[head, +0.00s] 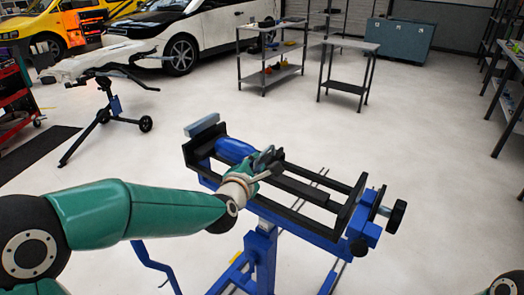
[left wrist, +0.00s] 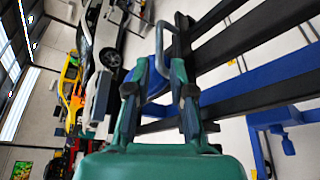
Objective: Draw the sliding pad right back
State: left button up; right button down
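A blue stand with a black rail frame (head: 305,217) stands in the middle of the head view. A blue block (head: 235,148), which looks like the sliding pad, lies between the rails towards their far left end. A grey U-shaped handle (left wrist: 162,42) shows just past my left fingertips in the left wrist view. My left gripper (head: 265,162) is over the rails, just right of the blue block. Its two fingers (left wrist: 161,78) are apart, with the handle near the gap. Whether they touch it I cannot tell. My right gripper is out of view.
A black hand knob (head: 396,216) sticks out at the frame's right end, and a grey block (head: 202,125) sits at its far left end. A tripod stand (head: 107,105) is on the left. Shelves (head: 272,72) and cars stand behind.

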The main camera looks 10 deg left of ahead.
aim_at(261, 156)
pick_arm(q)
jog(key=p+x, duration=0.1)
jog(key=x, duration=0.7)
jog(key=shift+s, duration=0.1)
grip_shut()
jog(key=shift+f, duration=0.1)
